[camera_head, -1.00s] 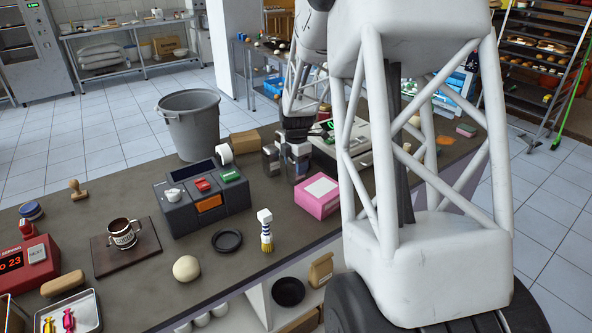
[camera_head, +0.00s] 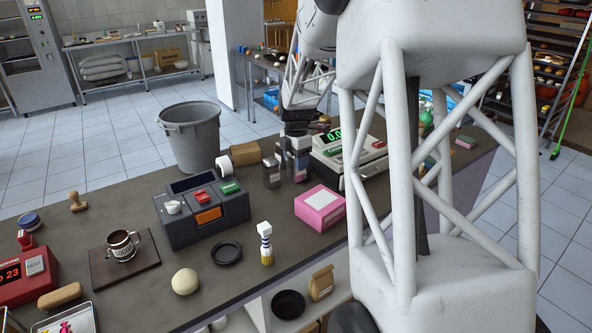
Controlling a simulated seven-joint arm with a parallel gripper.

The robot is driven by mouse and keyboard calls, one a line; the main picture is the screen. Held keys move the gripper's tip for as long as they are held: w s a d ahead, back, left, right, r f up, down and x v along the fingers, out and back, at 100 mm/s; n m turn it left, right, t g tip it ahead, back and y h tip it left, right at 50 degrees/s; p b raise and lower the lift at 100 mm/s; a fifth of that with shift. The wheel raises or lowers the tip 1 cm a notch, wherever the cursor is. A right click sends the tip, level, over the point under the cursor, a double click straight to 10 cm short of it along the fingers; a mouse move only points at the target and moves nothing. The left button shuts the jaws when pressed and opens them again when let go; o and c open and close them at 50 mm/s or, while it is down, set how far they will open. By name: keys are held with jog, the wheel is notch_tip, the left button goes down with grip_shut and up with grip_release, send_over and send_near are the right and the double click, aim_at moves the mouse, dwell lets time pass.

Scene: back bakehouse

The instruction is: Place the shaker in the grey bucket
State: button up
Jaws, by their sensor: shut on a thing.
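My gripper (camera_head: 297,147) is small in the head view, at the far side of the counter, pointing down. It is shut on a small grey thing (camera_head: 298,168), which looks like the shaker; the fingers partly cover it. I cannot tell whether its base touches the counter. A second small grey container with a dark top (camera_head: 271,172) stands just left of the gripper. The grey bucket (camera_head: 192,142) stands upright at the counter's far edge, left of my gripper. Its mouth is open upward and its lower inside is hidden.
A brush (camera_head: 266,245) stands nearer.

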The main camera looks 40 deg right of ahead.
jog(key=shift+r, duration=1.9)
jog(key=shift+r, duration=0.6)
notch_tip(320, 180, up, 18)
jog(key=w+a+r, duration=0.1)
jog(key=w+a, duration=0.3)
jog(key=w, duration=0.5)
jog(key=w+a, duration=0.4)
jog(key=w, duration=0.6)
jog(key=w+a+f, duration=0.2)
jog(key=w+a, duration=1.3)
jog(key=w, duration=0.3)
notch_tip(320, 180, down, 18)
jog(key=shift+w+a+r, duration=0.15)
jog(key=shift+w+r, duration=0.05)
jog(key=shift+f, duration=2.45)
